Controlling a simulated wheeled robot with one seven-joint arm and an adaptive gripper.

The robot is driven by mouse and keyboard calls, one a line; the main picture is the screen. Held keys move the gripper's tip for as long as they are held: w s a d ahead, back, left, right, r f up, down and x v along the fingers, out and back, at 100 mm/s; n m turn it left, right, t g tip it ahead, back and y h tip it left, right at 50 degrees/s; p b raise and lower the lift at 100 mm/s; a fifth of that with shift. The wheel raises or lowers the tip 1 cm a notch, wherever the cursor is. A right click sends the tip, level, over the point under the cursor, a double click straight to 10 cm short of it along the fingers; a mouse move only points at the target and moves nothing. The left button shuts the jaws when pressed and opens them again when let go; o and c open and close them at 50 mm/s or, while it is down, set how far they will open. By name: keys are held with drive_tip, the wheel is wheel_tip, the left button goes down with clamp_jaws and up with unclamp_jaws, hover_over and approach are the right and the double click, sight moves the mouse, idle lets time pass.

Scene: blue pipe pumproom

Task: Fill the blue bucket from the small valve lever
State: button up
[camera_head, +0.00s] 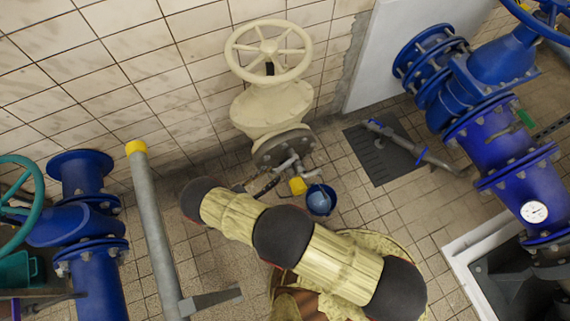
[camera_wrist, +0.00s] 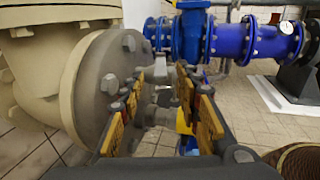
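The blue bucket (camera_head: 320,200) stands on the tiled floor below the small pipe outlet. A lighter blue patch shows inside it; I cannot tell whether it is water. A sliver of the bucket shows in the wrist view (camera_wrist: 189,146). The small grey valve (camera_head: 288,163) sticks out from the cream valve's flange, with a yellow part (camera_head: 298,186) by its outlet. In the wrist view, my gripper (camera_wrist: 162,82) is open, its two yellow-padded fingers apart, with the small grey valve fitting (camera_wrist: 157,72) between or just beyond them. I cannot tell which piece is the lever, or whether anything touches.
The large cream valve (camera_head: 268,105) with its handwheel stands against the tiled wall. Blue pipes (camera_head: 490,130) with a gauge lie to the right. A dark floor plate (camera_head: 383,155) lies right of the bucket. A grey post (camera_head: 155,230) with a yellow cap stands left.

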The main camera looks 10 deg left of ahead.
sight(294, 159)
drive_tip(key=b+x, duration=0.1)
drive_tip(key=x, duration=0.6)
drive_tip(key=shift+w+d, duration=0.1)
drive_tip(key=shift+d, duration=0.1)
drive_tip(key=shift+c, duration=0.2)
drive_tip(key=c, duration=0.8)
clamp_jaws()
